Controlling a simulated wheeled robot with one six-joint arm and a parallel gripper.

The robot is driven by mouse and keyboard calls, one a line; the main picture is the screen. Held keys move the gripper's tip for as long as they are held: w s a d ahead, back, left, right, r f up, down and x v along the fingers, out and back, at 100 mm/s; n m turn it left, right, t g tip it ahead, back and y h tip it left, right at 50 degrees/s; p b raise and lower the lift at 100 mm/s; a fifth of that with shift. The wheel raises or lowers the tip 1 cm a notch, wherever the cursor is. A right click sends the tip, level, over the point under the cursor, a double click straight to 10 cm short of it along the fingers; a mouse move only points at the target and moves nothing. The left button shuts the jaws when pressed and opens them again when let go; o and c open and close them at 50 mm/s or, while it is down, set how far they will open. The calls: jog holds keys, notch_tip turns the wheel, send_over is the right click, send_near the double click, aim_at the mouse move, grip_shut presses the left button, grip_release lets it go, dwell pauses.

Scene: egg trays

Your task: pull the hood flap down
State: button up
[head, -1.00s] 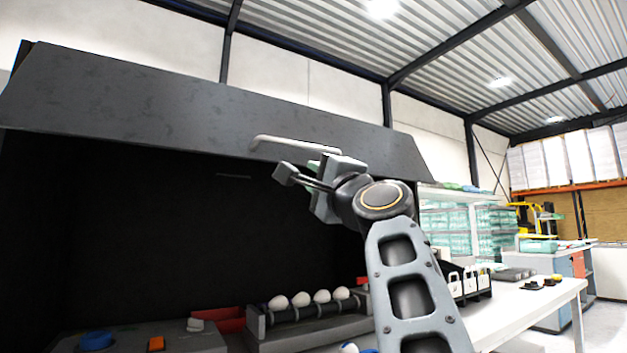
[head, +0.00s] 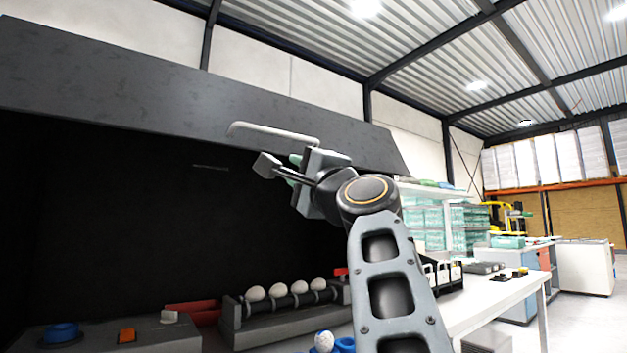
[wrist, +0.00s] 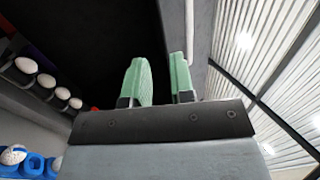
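The hood flap (head: 180,100) is a wide dark grey panel across the upper left of the head view. It is raised, with the dark hood interior open beneath it. A pale grey bar handle (head: 270,131) runs along its lower edge. The handle also shows in the wrist view (wrist: 189,25), near and beyond the right finger. My gripper (head: 280,166) is just below the handle, apart from it. In the wrist view, its two green fingers (wrist: 160,75) stand apart with nothing between them. My wrist hides part of the flap's right lower edge.
Below the hood stand a roller rack with white eggs (head: 285,291), a red tray (head: 192,311) and a panel with a blue button (head: 62,331) and an orange switch (head: 126,335). A white table (head: 500,300) is at right. The space under the flap looks clear.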

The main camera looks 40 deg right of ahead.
jog(key=b+v, duration=0.2)
jog(key=v, duration=1.1)
jog(key=shift+s+b, duration=0.2)
jog(key=shift+b, duration=0.1)
jog(key=shift+c, duration=0.4)
